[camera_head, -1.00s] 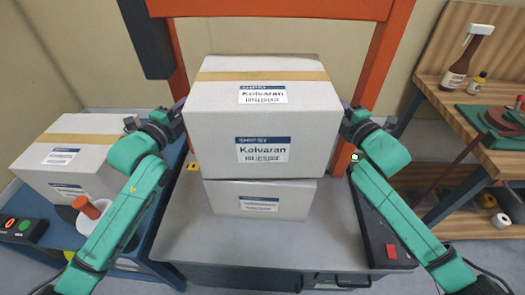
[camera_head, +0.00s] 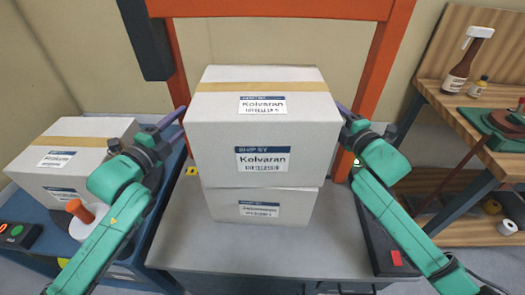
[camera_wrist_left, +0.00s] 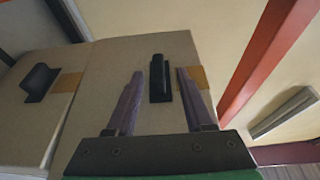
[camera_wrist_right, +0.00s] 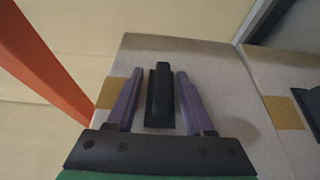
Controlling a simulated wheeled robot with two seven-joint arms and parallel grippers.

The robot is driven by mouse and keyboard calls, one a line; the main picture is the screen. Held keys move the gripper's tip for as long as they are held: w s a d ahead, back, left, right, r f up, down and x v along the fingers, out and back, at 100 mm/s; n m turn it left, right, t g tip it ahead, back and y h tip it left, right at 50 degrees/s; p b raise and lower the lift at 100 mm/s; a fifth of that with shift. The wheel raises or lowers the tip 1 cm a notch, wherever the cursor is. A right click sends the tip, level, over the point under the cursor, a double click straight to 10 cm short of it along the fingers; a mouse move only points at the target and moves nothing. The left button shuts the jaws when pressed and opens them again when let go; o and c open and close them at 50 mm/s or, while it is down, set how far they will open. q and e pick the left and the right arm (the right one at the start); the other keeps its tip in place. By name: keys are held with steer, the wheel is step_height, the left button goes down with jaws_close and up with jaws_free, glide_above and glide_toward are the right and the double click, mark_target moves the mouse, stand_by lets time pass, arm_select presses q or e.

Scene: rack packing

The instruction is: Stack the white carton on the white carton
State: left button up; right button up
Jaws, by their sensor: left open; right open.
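The upper white carton (camera_head: 215,140), with tan tape and a "Kolvaran" label, rests squarely on the lower white carton (camera_head: 225,203) on the grey bench. My left gripper (camera_head: 183,112) is open at the upper carton's left side, and my right gripper (camera_head: 342,108) is open at its right side. In the left wrist view, a black handle (camera_wrist_left: 159,80) on the carton's side stands between the open fingers. In the right wrist view, a matching handle (camera_wrist_right: 160,95) also stands between the open fingers. The lower carton's far faces are hidden.
An orange frame (camera_head: 395,60) rises behind the grey bench (camera_head: 330,240). A wooden shelf (camera_head: 430,85) with bottles stands at right. Bench space is clear beside the stack.

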steer(key=shift+s, duration=0.1)
arm_select(q)
steer(key=v, duration=0.7)
steer(key=shift+s, duration=0.3)
arm_select(e)
steer(key=v, duration=1.2)
